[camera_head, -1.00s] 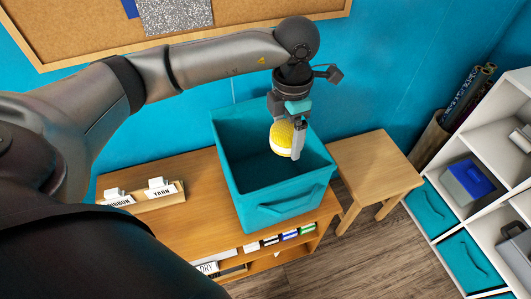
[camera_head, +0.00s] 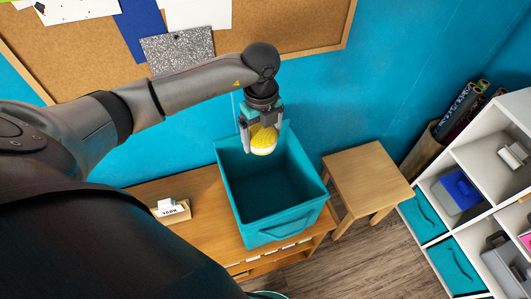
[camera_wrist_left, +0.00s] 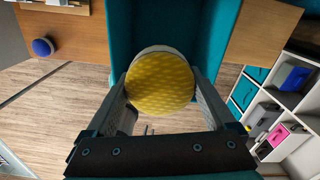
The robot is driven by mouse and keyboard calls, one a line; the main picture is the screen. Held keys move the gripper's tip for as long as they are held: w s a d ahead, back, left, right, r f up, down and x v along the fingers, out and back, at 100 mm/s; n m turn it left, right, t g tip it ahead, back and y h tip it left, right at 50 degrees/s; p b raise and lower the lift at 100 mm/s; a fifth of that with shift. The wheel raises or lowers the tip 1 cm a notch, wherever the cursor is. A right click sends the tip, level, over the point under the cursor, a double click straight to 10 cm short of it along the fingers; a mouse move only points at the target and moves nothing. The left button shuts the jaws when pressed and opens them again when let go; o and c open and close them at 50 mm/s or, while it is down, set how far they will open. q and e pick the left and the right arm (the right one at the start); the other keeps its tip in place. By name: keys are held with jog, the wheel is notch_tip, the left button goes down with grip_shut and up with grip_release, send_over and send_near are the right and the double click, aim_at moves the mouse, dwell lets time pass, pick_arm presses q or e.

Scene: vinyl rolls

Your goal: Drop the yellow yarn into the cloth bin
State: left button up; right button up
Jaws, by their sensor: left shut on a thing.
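The yellow yarn (camera_head: 263,138), a ball with a pale band, is held in my left gripper (camera_head: 258,145). The gripper points down over the back part of the teal cloth bin (camera_head: 286,224). The bin is open-topped, stands on the wooden shelf unit, and its visible inside is empty. In the left wrist view the yarn (camera_wrist_left: 160,82) sits between both fingers, with the teal bin (camera_wrist_left: 205,22) behind it. My right gripper is not in view.
A wooden stool (camera_head: 366,176) stands right of the bin. A small wooden tray with a yarn label (camera_head: 172,211) is on the shelf top at left. White cubbies (camera_head: 485,160) stand at right. A cork board (camera_head: 300,22) hangs on the wall behind.

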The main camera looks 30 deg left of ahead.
pick_arm(q)
notch_tip(320, 180, down, 6)
jog(key=b, duration=0.5)
jog(key=shift+r, duration=0.1)
jog(key=o, duration=1.1)
notch_tip(320, 180, up, 15)
jog(key=shift+r+p, duration=0.1)
jog(key=shift+p, duration=0.2)
jog(key=shift+s, duration=0.1)
